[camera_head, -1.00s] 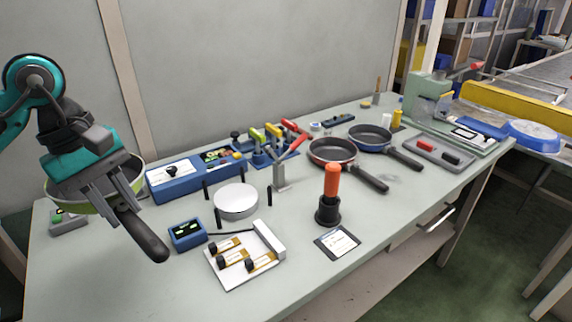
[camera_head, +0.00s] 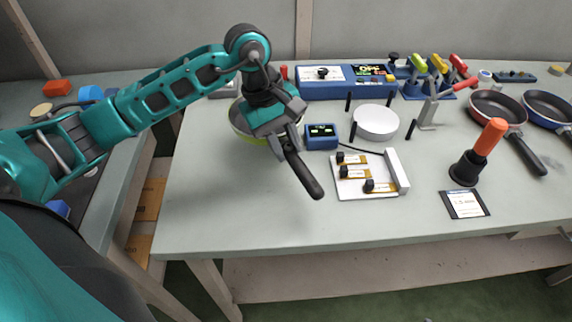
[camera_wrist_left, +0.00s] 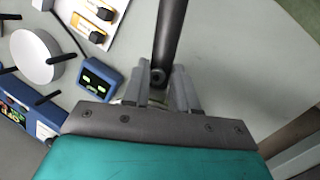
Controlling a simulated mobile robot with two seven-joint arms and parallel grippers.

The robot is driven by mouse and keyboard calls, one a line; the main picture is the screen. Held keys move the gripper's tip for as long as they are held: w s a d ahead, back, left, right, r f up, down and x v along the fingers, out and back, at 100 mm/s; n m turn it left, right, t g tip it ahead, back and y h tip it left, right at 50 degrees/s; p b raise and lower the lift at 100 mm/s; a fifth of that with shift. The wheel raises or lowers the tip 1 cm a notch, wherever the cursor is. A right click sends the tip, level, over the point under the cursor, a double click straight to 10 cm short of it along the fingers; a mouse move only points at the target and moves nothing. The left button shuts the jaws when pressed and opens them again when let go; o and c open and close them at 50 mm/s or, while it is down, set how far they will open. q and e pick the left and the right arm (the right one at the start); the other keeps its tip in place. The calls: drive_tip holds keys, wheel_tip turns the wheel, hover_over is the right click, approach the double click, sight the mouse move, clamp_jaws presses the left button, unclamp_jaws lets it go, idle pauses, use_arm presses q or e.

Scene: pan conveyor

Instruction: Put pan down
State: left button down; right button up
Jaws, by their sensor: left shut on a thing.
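The held pan (camera_head: 242,127) has a green rim and a dark handle (camera_head: 303,174). My left gripper (camera_head: 286,140) is shut on the handle near the pan's body, and the arm hides much of the pan. The handle points towards the table's front edge. In the left wrist view the handle (camera_wrist_left: 170,35) runs up from between the fingers (camera_wrist_left: 164,88). I cannot tell whether the pan touches the grey table (camera_head: 210,210). My right gripper is not in view.
A blue display box (camera_head: 321,137), a white round plate (camera_head: 376,121) among black posts and a white board (camera_head: 368,176) stand right of the pan. A red pan (camera_head: 497,106) and a blue pan (camera_head: 549,108) lie farther right. The table's front left is clear.

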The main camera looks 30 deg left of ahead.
use_arm(q)
drive_tip(key=shift+f, duration=3.25)
drive_tip(key=shift+f, duration=0.15)
drive_tip(key=c, duration=0.9)
unclamp_jaws()
